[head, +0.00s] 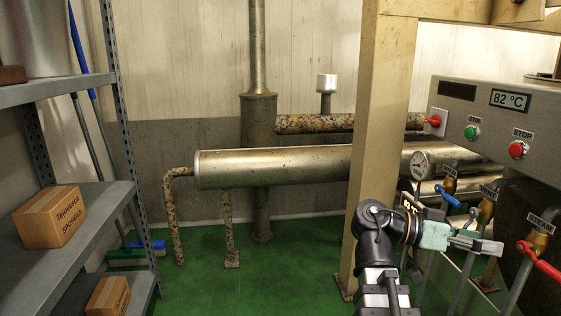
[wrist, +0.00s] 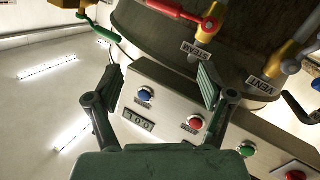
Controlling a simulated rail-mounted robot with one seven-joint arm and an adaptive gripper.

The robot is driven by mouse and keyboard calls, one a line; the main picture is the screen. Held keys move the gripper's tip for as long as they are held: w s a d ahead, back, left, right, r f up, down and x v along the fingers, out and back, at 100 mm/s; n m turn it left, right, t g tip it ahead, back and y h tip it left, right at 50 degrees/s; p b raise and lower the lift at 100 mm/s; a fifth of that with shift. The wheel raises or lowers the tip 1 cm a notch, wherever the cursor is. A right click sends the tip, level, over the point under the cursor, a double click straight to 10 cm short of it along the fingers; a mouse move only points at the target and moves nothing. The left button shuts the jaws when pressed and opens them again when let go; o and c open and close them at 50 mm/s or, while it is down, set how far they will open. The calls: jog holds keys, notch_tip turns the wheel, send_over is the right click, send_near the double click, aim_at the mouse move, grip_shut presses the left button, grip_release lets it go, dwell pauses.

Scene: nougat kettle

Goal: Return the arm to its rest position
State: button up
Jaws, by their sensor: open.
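My gripper (head: 488,244) is at the lower right of the head view, pointing right, in front of the row of pipe valves. It also shows in the wrist view (wrist: 157,85), where its two fingers are spread wide with nothing between them. A control box with a blue button (wrist: 145,95) and a small display (wrist: 138,120) lies beyond the fingers. The black arm rises from the bottom edge of the head view, bent at the elbow. In the head view the gripper overlaps the middle valve's pipe; whether they touch cannot be told.
Valves with a blue handle (head: 447,195) and a red steam handle (head: 538,262) stand close by. A control panel (head: 500,118) reads 82 °C. A beige post (head: 382,140) stands behind the arm. A shelf (head: 75,240) with boxes is at left. Green floor (head: 300,280) is clear between.

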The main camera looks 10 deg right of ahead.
jog(key=shift+s+a+r+g+y+p, duration=0.6)
jog(key=shift+s+a+r+y+p, duration=0.8)
jog(key=shift+s+r+p, duration=4.15)
jog(key=w+d+f+n+t+p, duration=0.1)
jog(key=w+f+n+t+p, duration=0.2)
jog(key=w+n, duration=0.35)
jog(key=w+d+f+n+t+p, duration=0.1)
jog(key=w+f+n+t+p, duration=0.15)
jog(key=w, duration=0.65)
jog(key=w+a+f+n+t+y+p, duration=0.1)
jog(key=w+a+f+n+p, duration=0.2)
jog(key=f+p, duration=0.35)
jog(key=w+a+f+n+t+y+p, duration=0.1)
jog(key=w+a+f+n+y+p, duration=0.2)
jog(key=f, duration=0.6)
jog(key=s+a+f+n+g+y+p, duration=0.25)
jog(key=s+a+f+n+p, duration=0.2)
jog(key=a+f+p, duration=0.6)
jog(key=s+a+f+g+y+p, duration=0.1)
jog(key=s+a+f+y+p, duration=0.1)
jog(key=s, duration=0.5)
jog(key=s+a+f+g+y+p, duration=0.1)
jog(key=s+a+f+y+p, duration=0.1)
jog(key=s+a+f, duration=0.3)
jog(key=s+a+f+y+p, duration=0.2)
jog(key=s+a+f+p, duration=0.2)
jog(key=s+a, duration=0.3)
jog(key=shift+s+a+f+g, duration=0.15)
jog(key=shift+s+f+g, duration=0.2)
jog(key=shift+s, duration=0.55)
